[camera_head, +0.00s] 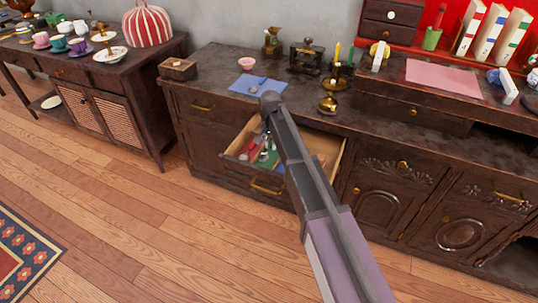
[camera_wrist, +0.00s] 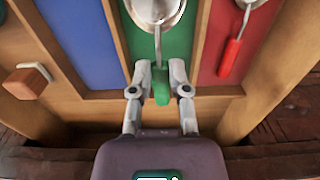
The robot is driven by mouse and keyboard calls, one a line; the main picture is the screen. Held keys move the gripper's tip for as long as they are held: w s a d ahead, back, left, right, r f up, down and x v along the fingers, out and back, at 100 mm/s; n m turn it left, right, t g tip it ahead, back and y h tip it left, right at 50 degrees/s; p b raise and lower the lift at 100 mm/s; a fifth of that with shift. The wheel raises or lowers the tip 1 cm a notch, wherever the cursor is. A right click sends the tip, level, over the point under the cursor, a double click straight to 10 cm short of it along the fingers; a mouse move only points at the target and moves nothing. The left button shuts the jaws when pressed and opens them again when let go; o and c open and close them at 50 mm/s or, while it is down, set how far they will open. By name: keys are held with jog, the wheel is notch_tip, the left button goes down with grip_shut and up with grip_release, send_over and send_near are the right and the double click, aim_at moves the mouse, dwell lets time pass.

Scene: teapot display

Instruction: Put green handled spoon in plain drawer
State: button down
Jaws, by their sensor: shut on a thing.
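The green handled spoon (camera_wrist: 161,88) has a metal bowl at the top of the wrist view and its green handle between my fingers. My gripper (camera_wrist: 160,76) is shut on that handle, over the green-floored compartment. This open drawer (camera_head: 250,131) has blue, green and red compartment floors. In the head view my arm covers part of the drawer, and my gripper and the spoon cannot be made out. Closed drawer fronts (camera_head: 203,107) with brass pulls show in the dark cabinet. I cannot tell which one is the plain drawer.
A red handled spoon (camera_wrist: 231,56) lies in the red compartment. A wooden-handled utensil (camera_wrist: 24,83) is at the left. Wooden dividers (camera_wrist: 112,30) stand close beside my fingers. A blue cloth (camera_head: 245,83), a candlestick (camera_head: 328,104) and a pink mat (camera_head: 442,77) lie or stand on the cabinet.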

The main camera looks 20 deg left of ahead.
aim_at(271, 156)
dwell(0.4)
jog(key=shift+f+b, duration=1.85)
jog(key=shift+f, duration=0.05)
jog(key=shift+f, duration=0.15)
jog(key=c, duration=0.6)
grip_release()
notch_tip(271, 156, up, 12)
jog(key=p, duration=1.2)
jog(key=shift+r, duration=0.2)
